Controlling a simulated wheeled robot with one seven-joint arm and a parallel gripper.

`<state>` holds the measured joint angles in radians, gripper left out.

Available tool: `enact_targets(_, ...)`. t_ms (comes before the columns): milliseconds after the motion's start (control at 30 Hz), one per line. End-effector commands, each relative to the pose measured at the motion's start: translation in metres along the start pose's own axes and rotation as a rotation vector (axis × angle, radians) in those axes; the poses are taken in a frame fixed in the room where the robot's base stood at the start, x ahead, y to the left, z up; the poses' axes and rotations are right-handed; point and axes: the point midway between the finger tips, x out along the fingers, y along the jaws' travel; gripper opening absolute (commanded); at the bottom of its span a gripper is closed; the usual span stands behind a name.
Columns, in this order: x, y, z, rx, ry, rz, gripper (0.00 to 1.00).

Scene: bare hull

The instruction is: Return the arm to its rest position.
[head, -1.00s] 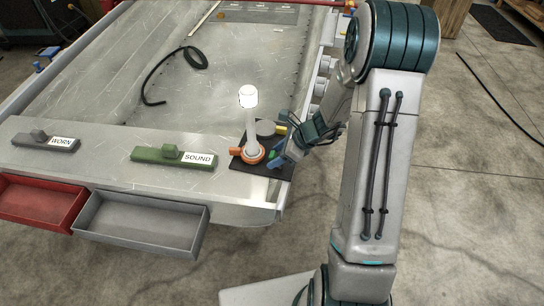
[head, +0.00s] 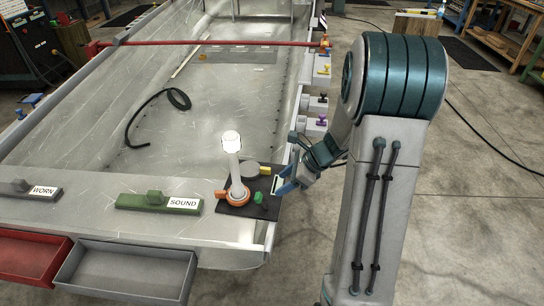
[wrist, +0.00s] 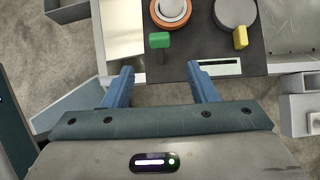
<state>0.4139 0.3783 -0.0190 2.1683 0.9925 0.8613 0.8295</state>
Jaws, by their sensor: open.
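My gripper (head: 284,180) is at the right edge of the hull's front deck, beside the dark mat (head: 249,206). In the wrist view my gripper (wrist: 160,82) has its two blue fingers apart with nothing between them. The fingertips appear near the mat's edge; I cannot tell their height above it. My arm rises at the right of the head view, bent at a large teal joint.
A white-topped post in an orange ring (head: 238,192), a grey disc (wrist: 236,12), a green-handled piece (wrist: 160,41) and a yellow one (wrist: 240,38) are on the mat. SOUND (head: 160,202) and WORN (head: 30,190) blocks stand left. Red (head: 30,258) and grey (head: 125,272) trays hang in front.

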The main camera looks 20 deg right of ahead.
Motion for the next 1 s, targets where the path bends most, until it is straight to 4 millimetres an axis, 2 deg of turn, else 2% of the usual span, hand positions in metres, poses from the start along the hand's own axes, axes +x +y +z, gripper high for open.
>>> enact_targets(167, -0.002, 0.002, 0.004, -0.02, 0.004, 0.003, 0.53)
enact_targets(267, -0.012, 0.013, 0.017, -0.113, 0.025, 0.019, 0.53)
enact_targets(367, -0.03, 0.034, 0.039, -0.297, 0.068, 0.05, 0.53)
enact_targets(500, -0.061, 0.072, 0.069, -0.635, 0.149, 0.113, 0.53)
enact_targets(600, -0.083, 0.099, 0.084, -0.877, 0.209, 0.16, 0.53)
enact_targets(800, -0.128, 0.145, 0.104, -1.347, 0.339, 0.26, 0.53)
enact_targets(1000, -0.169, 0.177, 0.111, -1.756, 0.475, 0.361, 0.53)
